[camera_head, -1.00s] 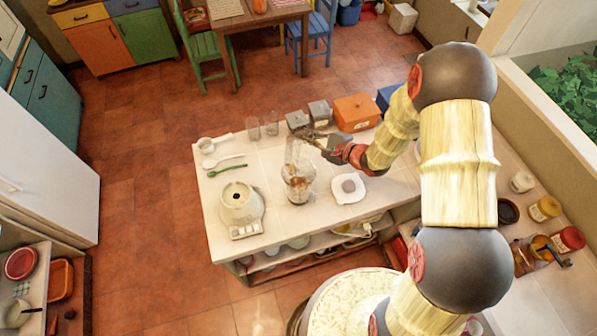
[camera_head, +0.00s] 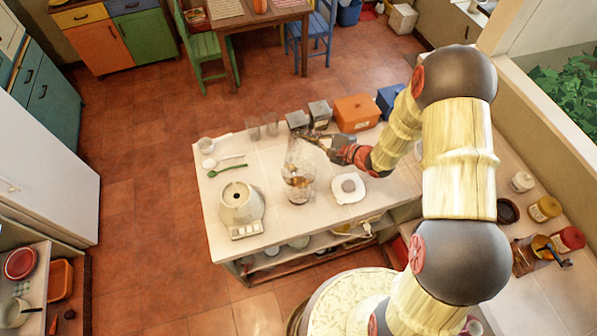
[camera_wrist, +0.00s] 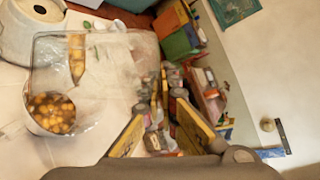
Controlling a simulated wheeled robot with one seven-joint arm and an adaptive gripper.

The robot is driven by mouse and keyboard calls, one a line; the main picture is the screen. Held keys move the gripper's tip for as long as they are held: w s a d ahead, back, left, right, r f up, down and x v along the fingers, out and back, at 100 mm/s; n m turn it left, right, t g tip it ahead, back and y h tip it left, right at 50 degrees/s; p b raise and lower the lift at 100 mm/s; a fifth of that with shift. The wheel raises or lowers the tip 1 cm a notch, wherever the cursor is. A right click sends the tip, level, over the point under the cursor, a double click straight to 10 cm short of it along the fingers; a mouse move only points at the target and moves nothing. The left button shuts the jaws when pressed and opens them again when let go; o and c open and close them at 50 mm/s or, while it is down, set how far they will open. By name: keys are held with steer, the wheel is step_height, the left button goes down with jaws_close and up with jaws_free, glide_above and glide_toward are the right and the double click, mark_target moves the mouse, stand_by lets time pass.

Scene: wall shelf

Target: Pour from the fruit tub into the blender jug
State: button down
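The clear blender jug (camera_head: 298,194) stands on the white counter with brown-orange fruit pieces in it. In the wrist view, fruit pieces lie in a round clear vessel (camera_wrist: 50,112), apparently the jug. My gripper (camera_head: 306,136) is above and behind the jug. Its two yellow-padded fingers (camera_wrist: 165,82) reach a clear-walled vessel, apparently the fruit tub (camera_wrist: 120,68), tilted over the jug. An elongated patch of orange fruit shows through the clear walls. The tub and jug overlap, so their exact edges and any contact are hard to tell.
The blender base (camera_head: 240,203) stands left of the jug. A white dish (camera_head: 348,189) is close on its right. Grey canisters (camera_head: 319,114), an orange box (camera_head: 356,112) and clear glasses line the back. A green spoon (camera_head: 227,171) lies at the left.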

mark_target(298, 136)
steer(key=shift+w+d+f+m+y, duration=0.15)
steer(key=shift+d+f+m+y, duration=0.1)
steer(key=shift+d, duration=0.15)
steer(key=shift+w+d+f+m+y, duration=0.15)
steer(key=shift+d+y, duration=0.1)
steer(key=shift+d, duration=0.15)
stand_by(1.0)
